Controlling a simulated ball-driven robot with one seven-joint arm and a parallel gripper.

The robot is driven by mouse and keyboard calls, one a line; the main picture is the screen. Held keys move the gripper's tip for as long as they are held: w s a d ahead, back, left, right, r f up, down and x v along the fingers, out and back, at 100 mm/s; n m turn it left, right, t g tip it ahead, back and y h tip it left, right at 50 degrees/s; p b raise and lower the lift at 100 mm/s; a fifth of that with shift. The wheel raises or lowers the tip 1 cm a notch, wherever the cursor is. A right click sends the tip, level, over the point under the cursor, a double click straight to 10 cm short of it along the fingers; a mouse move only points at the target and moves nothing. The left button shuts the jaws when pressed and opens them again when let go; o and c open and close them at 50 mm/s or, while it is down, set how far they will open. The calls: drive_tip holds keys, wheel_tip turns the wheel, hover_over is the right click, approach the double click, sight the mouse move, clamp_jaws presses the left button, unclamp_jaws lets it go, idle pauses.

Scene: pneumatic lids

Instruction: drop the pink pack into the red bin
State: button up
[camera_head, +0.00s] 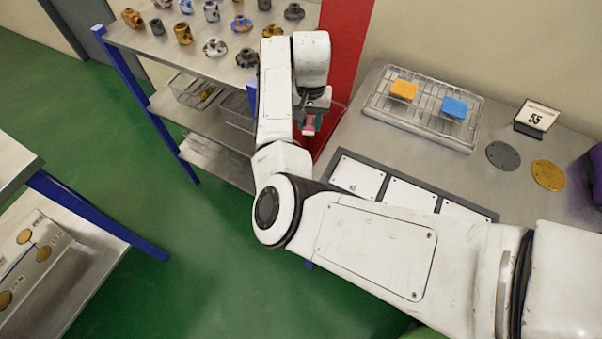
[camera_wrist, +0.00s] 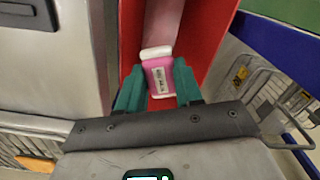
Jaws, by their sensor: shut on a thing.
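The pink pack (camera_wrist: 158,78), with a white cap-like end and a white label, is between the two green fingers of my gripper (camera_wrist: 159,70) in the wrist view. My gripper is shut on it. The red bin (camera_wrist: 209,32) lies beyond the fingers, its red walls on both sides of the pack and its inside partly hidden by the pack. In the head view the red bin (camera_head: 345,50) is a tall strip between shelf and bench, and my gripper (camera_head: 310,122) is over its near part. The pack is small and mostly hidden there.
A shelf (camera_head: 135,42) with several metal fittings stands left of the bin. On the right, a bench (camera_head: 345,133) carries a wire rack (camera_head: 430,120) with an orange block and a blue block, and a card marked 55 (camera_head: 536,117).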

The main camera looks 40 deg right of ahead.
wheel_tip(320, 180, down, 2)
drive_tip(key=shift+f+b, duration=0.1)
drive_tip(key=shift+b, duration=0.6)
drive_tip(key=o, duration=1.1)
wheel_tip(320, 180, up, 11)
drive_tip(key=shift+p, duration=0.3)
